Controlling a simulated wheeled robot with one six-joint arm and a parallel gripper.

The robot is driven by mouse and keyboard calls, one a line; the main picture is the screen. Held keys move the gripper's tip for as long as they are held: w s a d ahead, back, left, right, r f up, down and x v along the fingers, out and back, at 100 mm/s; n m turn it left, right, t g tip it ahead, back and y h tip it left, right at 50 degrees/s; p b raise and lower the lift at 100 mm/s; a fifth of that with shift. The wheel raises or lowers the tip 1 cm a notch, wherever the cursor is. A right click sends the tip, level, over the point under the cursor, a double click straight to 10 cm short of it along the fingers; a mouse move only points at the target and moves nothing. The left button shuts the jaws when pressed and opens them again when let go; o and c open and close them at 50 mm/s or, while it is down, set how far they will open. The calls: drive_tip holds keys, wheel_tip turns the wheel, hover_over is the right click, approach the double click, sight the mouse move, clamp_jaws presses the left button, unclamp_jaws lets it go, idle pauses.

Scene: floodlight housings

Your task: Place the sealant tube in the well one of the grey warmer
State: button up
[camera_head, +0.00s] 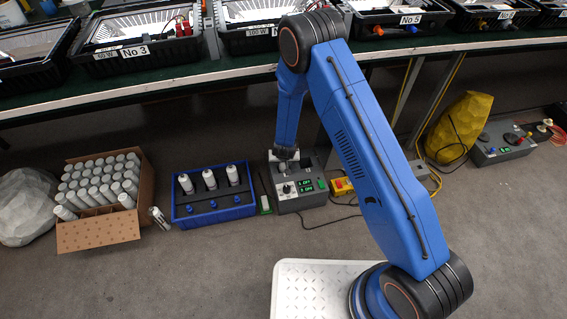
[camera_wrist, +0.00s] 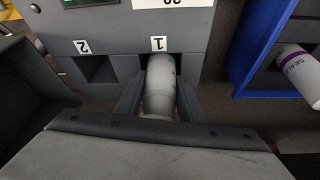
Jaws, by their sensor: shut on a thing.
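The grey warmer (camera_head: 303,203) stands on the floor under the bench, with a lit display and knobs. In the wrist view its face (camera_wrist: 115,25) carries labels 1 and 2, and the well marked 2 (camera_wrist: 97,68) looks empty. The pale sealant tube (camera_wrist: 158,85) is between my gripper's fingers, its far end at the well marked 1. The fingers are shut on it from both sides. How deep the end sits is hidden. In the head view my gripper (camera_head: 287,158) is over the rear of the warmer, and the tube is hard to make out.
A blue crate (camera_head: 215,213) left of the warmer holds several white tubes upright. Further left is an open cardboard box (camera_head: 98,232) full of tubes. A yellow switch box (camera_head: 342,186) and cables lie right of the warmer.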

drive_tip(key=shift+f, duration=0.35)
drive_tip(key=o, duration=1.3)
drive_tip(key=shift+s, duration=0.1)
drive_tip(key=v, duration=1.3)
drive_tip(key=shift+w, duration=0.35)
drive_tip(key=shift+r, duration=0.15)
